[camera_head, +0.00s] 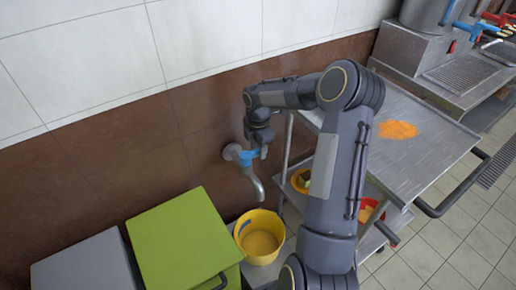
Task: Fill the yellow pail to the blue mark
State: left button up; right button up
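The yellow pail (272,258) stands upright on a low metal surface below a wall tap (258,190). The tap's spout points down over the pail's upper part. A small dark or bluish patch shows at the pail's left inner side; I cannot tell if it is the blue mark. The inside looks yellow-tan, and the water level is not clear. My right gripper (262,150) is at the tap's blue handle (245,157), touching or very close to it. Its fingers are too small and dark to tell open from shut. My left gripper is out of view.
A metal cart (435,135) with an orange spill (398,129) on top stands right of my arm, with bowls on its lower shelf. A green bin (175,235) and a grey bin (85,268) stand left of the pail. Metal equipment is at the upper right.

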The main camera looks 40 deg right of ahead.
jog(key=shift+f, duration=0.1)
grip_shut()
jog(key=shift+s, duration=0.1)
dwell(0.4)
jog(key=shift+s+a+m, duration=0.2)
jog(key=shift+s+m, duration=0.25)
jog(key=shift+m, duration=0.8)
jog(key=shift+s+a+m, duration=0.25)
jog(key=shift+s+m, duration=0.2)
jog(key=shift+m, duration=0.85)
jog(key=shift+s+a+m, duration=0.2)
jog(key=shift+s+m, duration=0.25)
jog(key=shift+m, duration=0.8)
grip_release()
